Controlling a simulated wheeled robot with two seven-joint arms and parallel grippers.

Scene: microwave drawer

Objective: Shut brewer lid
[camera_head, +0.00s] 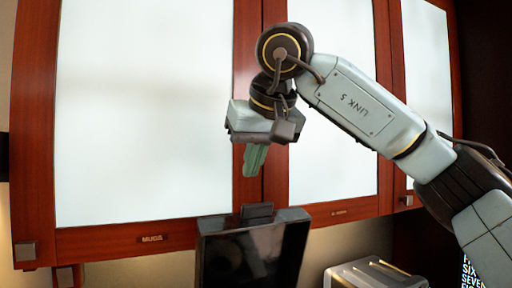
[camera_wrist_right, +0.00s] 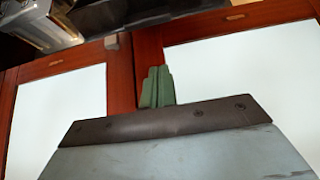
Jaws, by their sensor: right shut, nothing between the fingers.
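The brewer's dark lid (camera_head: 255,250) stands raised at the bottom middle of the head view, its glossy face toward me and a small tab on its top edge. The rest of the brewer is below the frame. A dark slab, apparently the same lid (camera_wrist_right: 145,15), shows at the top of the right wrist view. My right gripper (camera_head: 254,162) points down above the lid, apart from it in the picture. Its green fingers (camera_wrist_right: 157,88) are shut together with nothing between them. My left gripper is in neither view.
Wall cabinets with red-brown frames and white panels (camera_head: 145,110) fill the background, close behind my right arm. One door is labelled MUGS. A metallic toaster-like appliance (camera_head: 375,274) stands right of the lid. A dark item with lettering (camera_head: 470,270) is at the lower right.

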